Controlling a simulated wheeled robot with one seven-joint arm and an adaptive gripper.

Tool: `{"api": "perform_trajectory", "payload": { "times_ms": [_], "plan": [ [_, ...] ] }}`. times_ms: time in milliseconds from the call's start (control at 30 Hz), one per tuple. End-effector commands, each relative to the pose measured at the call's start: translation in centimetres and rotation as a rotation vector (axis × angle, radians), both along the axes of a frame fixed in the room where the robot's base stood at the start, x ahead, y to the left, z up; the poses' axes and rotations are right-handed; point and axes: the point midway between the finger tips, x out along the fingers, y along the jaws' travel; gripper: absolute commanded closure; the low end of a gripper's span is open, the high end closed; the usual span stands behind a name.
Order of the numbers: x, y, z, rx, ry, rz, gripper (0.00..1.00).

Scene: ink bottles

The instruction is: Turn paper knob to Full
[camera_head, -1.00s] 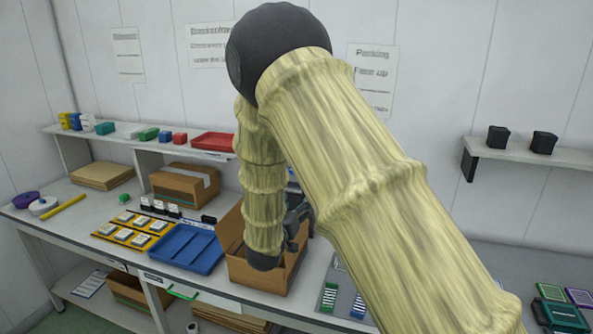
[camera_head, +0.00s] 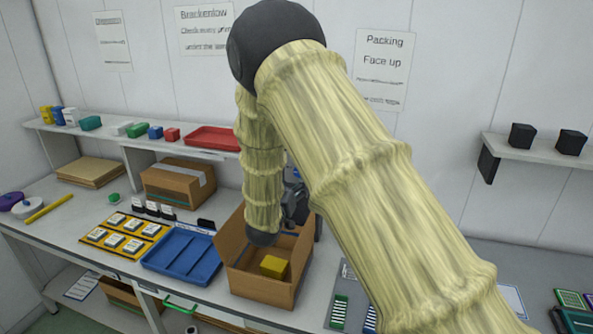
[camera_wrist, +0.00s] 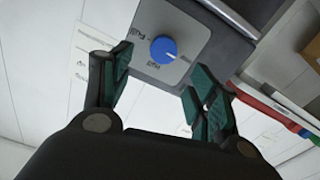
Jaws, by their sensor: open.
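A round blue knob (camera_wrist: 163,50) with a small white mark sits on a grey panel (camera_wrist: 190,22) in the wrist view. Printed labels surround it; one appears to read "Full", and the others are too blurred or tilted to read surely. The white mark seems to point toward the lower right of the picture, away from the label read as "Full". My gripper (camera_wrist: 158,72) is open, with its green-padded fingers apart on either side below the knob and nothing between them. In the head view my gripper (camera_head: 295,200) is largely hidden behind my arm, and the knob is not visible.
An open cardboard box (camera_head: 258,287) holding a yellow block (camera_head: 274,266) stands below my arm. A blue tray (camera_head: 182,255) and a yellow rack (camera_head: 121,236) are to its left. A shelf (camera_head: 110,139) with a red tray (camera_head: 213,138) runs behind.

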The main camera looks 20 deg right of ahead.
Motion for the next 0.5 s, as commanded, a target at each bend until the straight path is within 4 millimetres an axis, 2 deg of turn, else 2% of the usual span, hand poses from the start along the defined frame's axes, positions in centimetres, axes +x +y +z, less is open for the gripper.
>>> {"api": "perform_trajectory", "payload": {
  "times_ms": [200,500],
  "plan": [
    [3.3,-2.0,0.1,0.002,0.002,-0.001,0.40],
    [5.7,-3.5,-0.1,0.000,0.004,0.002,0.40]
  ]
}}
